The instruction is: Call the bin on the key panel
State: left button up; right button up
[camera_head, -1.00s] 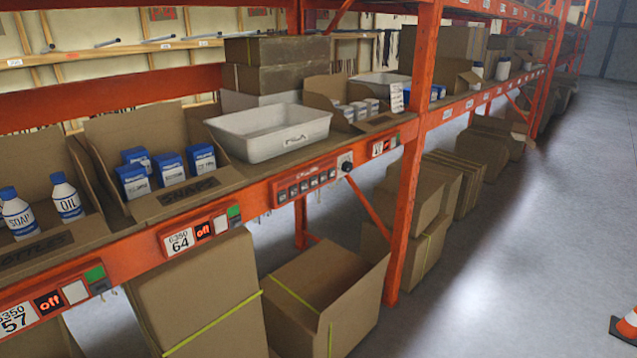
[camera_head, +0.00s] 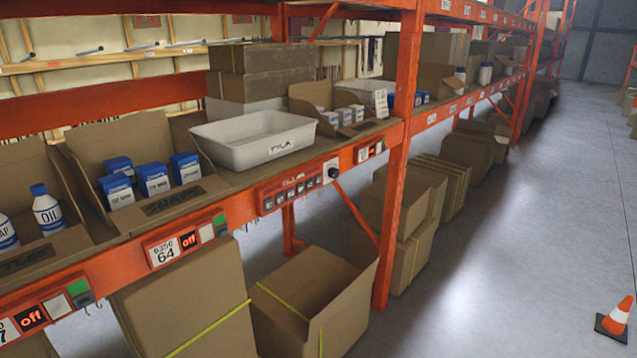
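The key panel (camera_head: 291,189) is a red strip with a row of small dark keys, mounted on the orange shelf beam below the white bin. A round black-and-white knob or button (camera_head: 331,170) sits at its right end. The white bin (camera_head: 255,141) stands on the shelf just above the panel; the label on its front is too blurred to read surely. Neither of my grippers shows in the view.
Cartons with blue-and-white boxes (camera_head: 153,179) and bottles (camera_head: 47,212) stand on the shelf at the left. Red displays reading "off" (camera_head: 189,240) sit on the beam. An open cardboard box (camera_head: 318,301) stands below. A traffic cone (camera_head: 616,319) stands on the otherwise open floor at right.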

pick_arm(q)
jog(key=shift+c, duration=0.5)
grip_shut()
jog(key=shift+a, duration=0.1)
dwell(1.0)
